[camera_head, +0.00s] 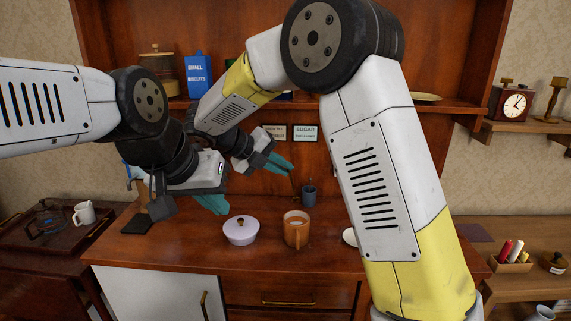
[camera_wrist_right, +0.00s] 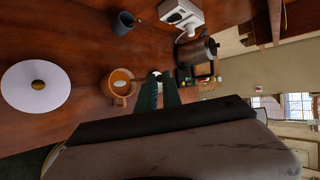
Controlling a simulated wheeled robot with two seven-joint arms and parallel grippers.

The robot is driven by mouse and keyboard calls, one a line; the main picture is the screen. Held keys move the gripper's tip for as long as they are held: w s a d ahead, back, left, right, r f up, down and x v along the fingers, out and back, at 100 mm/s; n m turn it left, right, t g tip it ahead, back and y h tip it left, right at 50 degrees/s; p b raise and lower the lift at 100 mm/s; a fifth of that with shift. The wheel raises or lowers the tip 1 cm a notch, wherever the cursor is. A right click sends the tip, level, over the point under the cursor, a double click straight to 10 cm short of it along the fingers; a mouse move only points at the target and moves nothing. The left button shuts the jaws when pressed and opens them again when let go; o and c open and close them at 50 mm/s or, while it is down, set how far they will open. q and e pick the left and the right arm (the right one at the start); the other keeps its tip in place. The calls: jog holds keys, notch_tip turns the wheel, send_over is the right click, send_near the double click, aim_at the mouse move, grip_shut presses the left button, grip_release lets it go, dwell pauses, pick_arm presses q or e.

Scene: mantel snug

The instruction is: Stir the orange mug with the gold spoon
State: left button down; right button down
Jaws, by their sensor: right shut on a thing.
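The orange mug (camera_head: 296,231) stands upright on the wooden counter, with pale liquid inside. It also shows in the right wrist view (camera_wrist_right: 113,90), left of the fingers. My right gripper (camera_head: 279,163) is above and behind the mug, apart from it. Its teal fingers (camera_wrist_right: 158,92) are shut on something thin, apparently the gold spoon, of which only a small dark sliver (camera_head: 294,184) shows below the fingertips. The spoon's bowl is not clearly seen. My left gripper (camera_head: 213,204) hangs low left of the lilac pot; its finger gap is not clear.
A lilac lidded pot (camera_head: 241,232) stands left of the mug. A dark blue cup (camera_head: 309,194) stands behind it. A white dish (camera_head: 349,237) is partly hidden by my right arm. A metal jug (camera_wrist_right: 196,51) shows in the wrist view. Shelves (camera_head: 440,104) rise behind the counter.

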notch_tip(320, 180, down, 11)
jog(key=shift+w+d, duration=0.15)
jog(key=shift+d, duration=0.05)
dwell(0.9)
dwell(0.5)
